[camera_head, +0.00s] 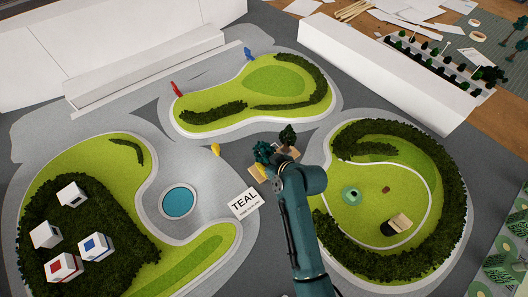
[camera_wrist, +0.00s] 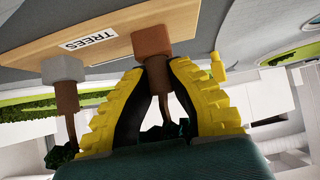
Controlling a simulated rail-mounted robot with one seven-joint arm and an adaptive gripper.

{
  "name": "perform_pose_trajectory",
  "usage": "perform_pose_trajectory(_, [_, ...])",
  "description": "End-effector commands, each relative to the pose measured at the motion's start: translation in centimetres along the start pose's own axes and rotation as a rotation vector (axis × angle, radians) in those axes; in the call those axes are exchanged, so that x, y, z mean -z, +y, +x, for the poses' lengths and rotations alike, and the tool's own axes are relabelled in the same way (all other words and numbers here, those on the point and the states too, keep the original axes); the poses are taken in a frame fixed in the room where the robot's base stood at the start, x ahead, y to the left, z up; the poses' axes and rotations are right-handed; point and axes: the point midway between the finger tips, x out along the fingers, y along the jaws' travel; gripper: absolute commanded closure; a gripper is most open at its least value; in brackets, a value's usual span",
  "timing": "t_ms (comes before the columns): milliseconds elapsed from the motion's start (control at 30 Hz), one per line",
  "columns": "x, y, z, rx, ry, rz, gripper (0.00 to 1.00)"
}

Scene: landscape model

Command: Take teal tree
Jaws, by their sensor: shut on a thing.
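The teal tree (camera_head: 263,151) shows in the head view just left of my wrist.
A white card reading TEAL (camera_head: 244,203) lies left of my arm. Red (camera_head: 176,88), blue (camera_head: 248,53) and yellow (camera_head: 215,149) markers stand around the green islands. A round blue pond (camera_head: 178,202) is at left. Grey paths between the islands are mostly clear.

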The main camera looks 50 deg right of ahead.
Motion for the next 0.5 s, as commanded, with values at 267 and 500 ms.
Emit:
perform_pose_trajectory(267, [0.3,-0.04,-0.31,0.001,-0.002,0.001,1.0])
perform_pose_trajectory(500, [0.79,-0.03,-0.68,0.001,-0.001,0.001,1.0])
